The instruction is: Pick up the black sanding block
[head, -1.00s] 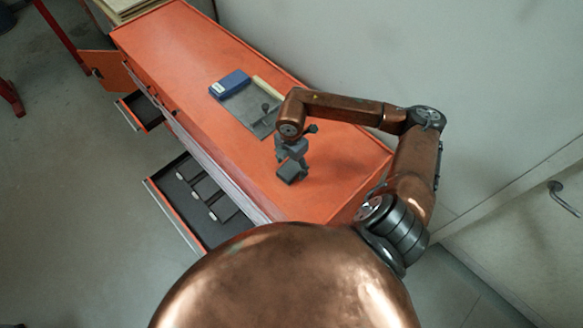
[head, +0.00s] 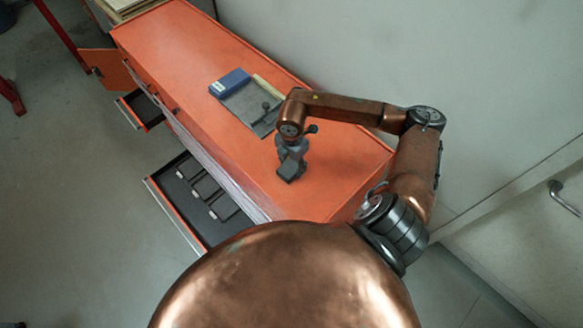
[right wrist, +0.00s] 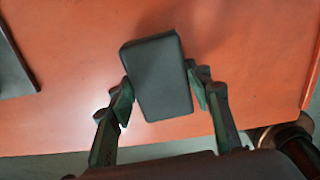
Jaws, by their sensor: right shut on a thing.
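The black sanding block (right wrist: 158,75) is a dark, rounded-edged rectangular block, seen large in the right wrist view between my right gripper's two fingers (right wrist: 161,92). In the head view the block (head: 290,171) shows below my right gripper (head: 291,160), over the orange cabinet top (head: 200,75). The right gripper is shut on the block, one finger on each side. I cannot tell whether the block is still touching the surface. My left gripper is not in view.
A blue box (head: 231,83) and a grey mat (head: 248,107) with a small dark tool lie farther back on the cabinet top. An open drawer (head: 160,203) with dark compartments sticks out at the front left, and a smaller open drawer (head: 130,112) is beyond it. A wall runs along the right.

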